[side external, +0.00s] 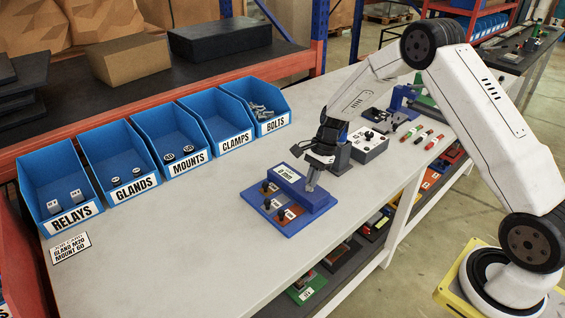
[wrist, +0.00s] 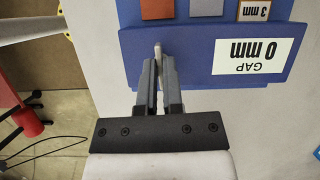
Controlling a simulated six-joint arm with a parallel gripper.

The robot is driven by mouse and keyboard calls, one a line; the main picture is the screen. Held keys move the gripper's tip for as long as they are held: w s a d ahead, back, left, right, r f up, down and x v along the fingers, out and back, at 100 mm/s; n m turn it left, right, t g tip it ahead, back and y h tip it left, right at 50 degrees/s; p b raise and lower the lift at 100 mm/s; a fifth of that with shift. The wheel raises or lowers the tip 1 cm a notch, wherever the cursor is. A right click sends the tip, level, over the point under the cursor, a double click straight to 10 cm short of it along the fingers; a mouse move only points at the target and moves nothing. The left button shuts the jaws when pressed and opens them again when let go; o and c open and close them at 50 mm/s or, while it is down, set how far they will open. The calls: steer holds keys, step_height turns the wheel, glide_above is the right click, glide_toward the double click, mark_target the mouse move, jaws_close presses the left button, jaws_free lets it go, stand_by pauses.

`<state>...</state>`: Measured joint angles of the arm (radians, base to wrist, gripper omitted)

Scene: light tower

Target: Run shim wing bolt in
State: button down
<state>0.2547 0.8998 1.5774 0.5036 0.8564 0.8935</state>
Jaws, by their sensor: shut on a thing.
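In the wrist view, an orange-brown shim pad (wrist: 158,8), a grey pad (wrist: 206,7) and a "3 mm" label (wrist: 255,11) lie beyond the block.
Blue bins stand along the back: relays (side external: 62,190), glands, mounts, clamps and bolts (side external: 262,112). A grey box (side external: 369,145) with a black knob stands close behind my gripper. Small red and green parts (side external: 430,138) lie to the right.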

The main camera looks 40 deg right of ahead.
steer(key=shift+w+r, duration=0.15)
steer(key=shift+r, duration=0.05)
steer(key=c, duration=0.8)
jaws_free()
steer(key=shift+o, duration=0.2)
steer(key=shift+f, duration=0.1)
steer(key=v, duration=0.8)
